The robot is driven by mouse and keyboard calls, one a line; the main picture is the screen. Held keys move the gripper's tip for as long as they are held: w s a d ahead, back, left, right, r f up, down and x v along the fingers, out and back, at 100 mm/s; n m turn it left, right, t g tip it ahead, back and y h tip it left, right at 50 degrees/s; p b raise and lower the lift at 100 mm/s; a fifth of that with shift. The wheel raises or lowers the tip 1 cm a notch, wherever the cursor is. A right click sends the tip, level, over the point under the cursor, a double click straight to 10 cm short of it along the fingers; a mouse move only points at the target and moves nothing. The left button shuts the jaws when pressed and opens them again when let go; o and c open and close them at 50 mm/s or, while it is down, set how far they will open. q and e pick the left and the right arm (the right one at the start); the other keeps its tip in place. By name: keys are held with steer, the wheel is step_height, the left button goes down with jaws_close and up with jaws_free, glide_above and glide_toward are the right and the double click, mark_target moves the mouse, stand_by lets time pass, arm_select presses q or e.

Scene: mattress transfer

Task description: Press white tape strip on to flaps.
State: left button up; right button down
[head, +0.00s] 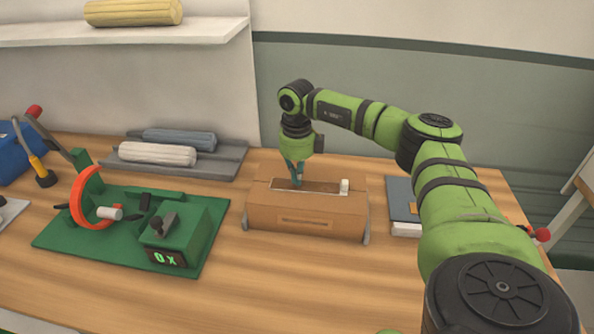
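A brown cardboard box (268,214) stands on the wooden table in the middle of the head view. Its top has a dark brown band with a thin white edging (318,193), which may be the tape strip. A small white block (344,186) sits at the right end of the band. My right gripper (296,184) points down at the left part of the box top, its teal fingers at or just above the band. The fingers look close together; whether they are shut or touching the box is unclear. My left gripper is not in view.
A green board (62,240) with an orange ring (84,196) and a display box (176,240) lies left of the box. Pale and grey rolls (158,154) lie on a grey tray behind. A blue-grey book-like object (400,198) is right. The front table is clear.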

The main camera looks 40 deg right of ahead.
steer(key=shift+r+p, duration=2.2)
steer(key=shift+r, duration=0.85)
steer(key=shift+f, duration=0.1)
